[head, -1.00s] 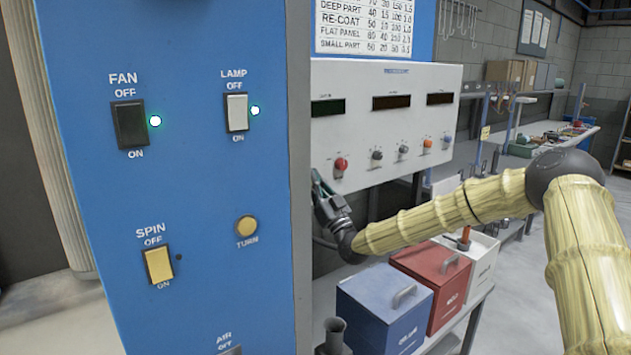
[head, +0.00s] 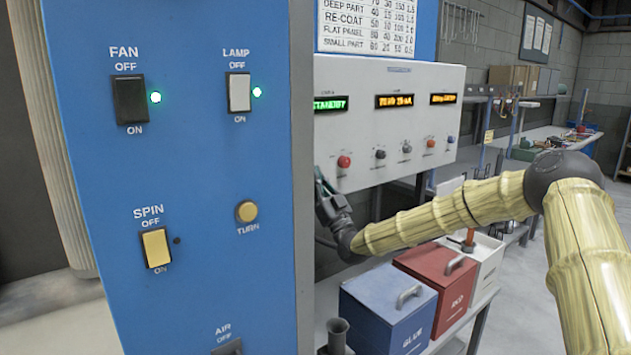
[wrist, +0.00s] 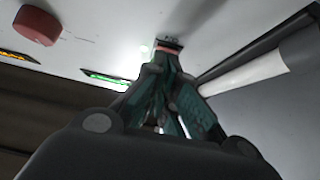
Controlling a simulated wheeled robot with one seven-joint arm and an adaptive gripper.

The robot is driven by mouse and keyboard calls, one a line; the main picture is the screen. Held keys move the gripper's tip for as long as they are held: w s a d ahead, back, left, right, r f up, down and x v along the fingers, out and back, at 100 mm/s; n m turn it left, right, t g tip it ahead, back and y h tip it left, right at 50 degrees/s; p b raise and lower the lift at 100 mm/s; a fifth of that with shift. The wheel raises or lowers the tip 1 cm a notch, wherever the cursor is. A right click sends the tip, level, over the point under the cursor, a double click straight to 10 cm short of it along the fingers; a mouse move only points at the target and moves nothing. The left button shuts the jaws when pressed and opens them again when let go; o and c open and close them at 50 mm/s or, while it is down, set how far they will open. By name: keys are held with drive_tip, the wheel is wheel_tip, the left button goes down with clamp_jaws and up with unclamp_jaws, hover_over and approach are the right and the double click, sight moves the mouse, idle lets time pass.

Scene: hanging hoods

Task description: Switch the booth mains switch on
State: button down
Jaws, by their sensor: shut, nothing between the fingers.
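The white control panel (head: 400,145) has three lit displays: a green one (head: 330,104) reading STANDBY and two amber ones, (head: 395,101) and (head: 443,98). My gripper (head: 322,178) is at the panel's left end, partly hidden behind the blue cabinet's edge. In the wrist view my gripper (wrist: 168,55) is shut, with its fingertips at a small reddish, dark-framed switch (wrist: 168,43) on the panel face. I take this to be the booth mains switch; its label is not readable. The fingertips cover part of it and seem to touch it. The head view hides the switch.
The blue cabinet (head: 200,200) at left carries FAN, LAMP and SPIN switches; green lights glow beside FAN and LAMP. A red knob (head: 344,161) is right of my gripper. Blue (head: 388,308) and red (head: 437,285) boxes stand below my arm.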

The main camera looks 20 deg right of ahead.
drive_tip(key=b+v, duration=0.4)
drive_tip(key=v, duration=0.9)
drive_tip(key=shift+d+r, duration=0.1)
